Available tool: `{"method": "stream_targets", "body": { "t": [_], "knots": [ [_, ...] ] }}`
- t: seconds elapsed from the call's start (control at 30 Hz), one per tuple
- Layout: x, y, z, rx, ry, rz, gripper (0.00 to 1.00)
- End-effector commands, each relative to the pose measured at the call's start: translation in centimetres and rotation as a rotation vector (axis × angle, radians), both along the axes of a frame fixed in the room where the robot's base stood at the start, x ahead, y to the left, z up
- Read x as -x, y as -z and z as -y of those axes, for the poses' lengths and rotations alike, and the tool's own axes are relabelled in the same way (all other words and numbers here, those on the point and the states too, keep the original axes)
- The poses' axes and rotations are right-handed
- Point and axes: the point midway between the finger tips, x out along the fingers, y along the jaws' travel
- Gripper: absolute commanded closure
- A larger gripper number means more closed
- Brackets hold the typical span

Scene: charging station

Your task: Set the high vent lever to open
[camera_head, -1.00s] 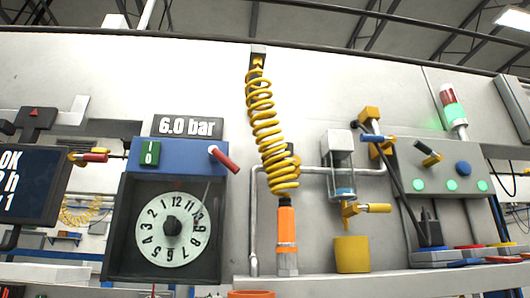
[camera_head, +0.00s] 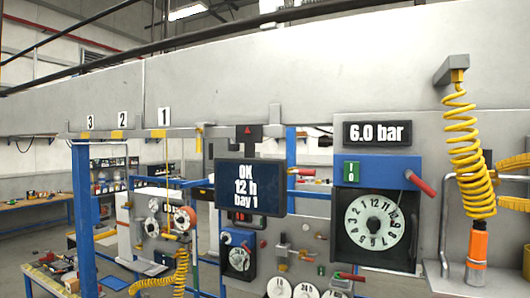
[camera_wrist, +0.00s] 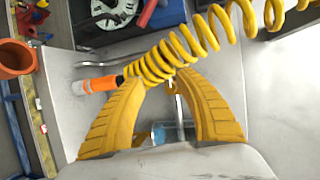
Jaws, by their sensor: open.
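I cannot tell for sure which part is the high vent lever; no label names it. A red-handled lever (camera_head: 420,184) sticks out, slanted, at the right of the blue box with the dial; it also shows in the wrist view (camera_wrist: 148,12). My gripper (camera_wrist: 162,78) has two ribbed yellow fingers, spread apart, with nothing held. Its fingers also show at the right edge of the head view (camera_head: 499,183). The yellow coiled hose (camera_wrist: 160,62) crosses just beyond the fingertips; whether they touch it is unclear.
The coil (camera_head: 467,150) hangs from a bracket, with an orange fitting (camera_head: 477,249) below. Tags 1, 2 and 3 sit along the long beam (camera_head: 300,70). In the wrist view an orange cup (camera_wrist: 15,60) is at left.

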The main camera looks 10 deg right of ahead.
Motion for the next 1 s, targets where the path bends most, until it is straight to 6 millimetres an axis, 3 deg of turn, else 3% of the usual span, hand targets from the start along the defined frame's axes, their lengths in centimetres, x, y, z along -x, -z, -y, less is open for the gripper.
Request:
{"method": "stream_targets", "body": {
  "t": [0.03,0.17,0.63,0.8,1.0],
  "knots": [
    [0.2,-1.1,0.6,-0.009,0.013,0.012,0.60],
    [-0.5,-1.3,1.1,-0.018,0.020,0.023,0.60],
    [-8.7,0.3,2.2,-0.016,0.016,0.021,0.60],
    [-10.0,0.7,2.4,-0.015,0.018,0.020,0.60],
    [-10.2,0.8,2.4,-0.015,0.018,0.020,0.60]
  ]
}}
